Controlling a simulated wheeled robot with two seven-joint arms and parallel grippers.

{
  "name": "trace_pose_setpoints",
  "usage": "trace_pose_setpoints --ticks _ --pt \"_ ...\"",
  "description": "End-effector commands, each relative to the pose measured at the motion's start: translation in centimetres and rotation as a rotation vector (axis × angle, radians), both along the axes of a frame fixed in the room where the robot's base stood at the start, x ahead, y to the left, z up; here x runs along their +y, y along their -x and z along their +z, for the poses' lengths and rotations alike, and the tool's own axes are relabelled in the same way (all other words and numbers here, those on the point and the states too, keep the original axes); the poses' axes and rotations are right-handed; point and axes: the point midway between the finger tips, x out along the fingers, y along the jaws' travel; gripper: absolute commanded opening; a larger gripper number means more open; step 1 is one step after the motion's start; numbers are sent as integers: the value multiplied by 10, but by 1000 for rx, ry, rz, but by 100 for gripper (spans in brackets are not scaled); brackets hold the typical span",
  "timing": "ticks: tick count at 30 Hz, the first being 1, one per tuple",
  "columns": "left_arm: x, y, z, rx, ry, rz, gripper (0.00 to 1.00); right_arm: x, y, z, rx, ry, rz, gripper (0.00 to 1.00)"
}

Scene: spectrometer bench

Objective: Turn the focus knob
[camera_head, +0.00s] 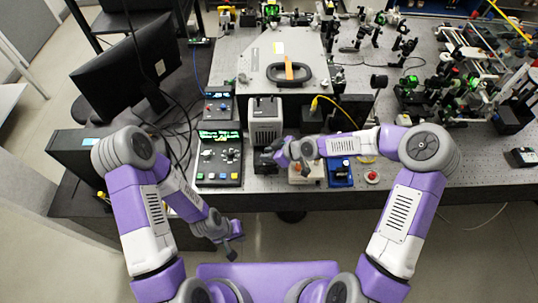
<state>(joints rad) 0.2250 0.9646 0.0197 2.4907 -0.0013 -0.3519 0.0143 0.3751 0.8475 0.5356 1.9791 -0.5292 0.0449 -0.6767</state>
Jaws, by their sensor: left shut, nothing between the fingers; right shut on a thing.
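My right gripper (272,158) reaches in from the right at the front of the bench. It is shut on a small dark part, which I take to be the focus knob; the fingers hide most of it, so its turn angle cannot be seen. It is at a small black unit (264,166), just in front of a grey-white boxy device (265,122). My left gripper (232,247) hangs low in front of the bench edge, shut and empty, away from the knob.
A control box with green display (219,160) stands left of the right gripper. A blue box (340,173) and a red button (371,177) stand to its right. A monitor (135,65) is at left.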

Motion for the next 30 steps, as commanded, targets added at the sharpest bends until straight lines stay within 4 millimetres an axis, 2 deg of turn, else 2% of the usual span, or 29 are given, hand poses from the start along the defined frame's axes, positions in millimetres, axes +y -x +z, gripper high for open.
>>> trace_pose_setpoints --ticks 5,6,11,20,30 --pt "0 0 1 0 0 0 0 0 0 0 2 -1 1 0" --pt "0 0 1 0 0 0 0 0 0 0 2 -1 1 26" --pt "0 0 1 0 0 0 0 0 0 0 1 -1 1 48" --pt "0 0 1 0 0 0 0 -2 1 2 1 0 1 48" --pt "0 0 3 0 0 0 0 -32 17 36 -1 0 -2 48"
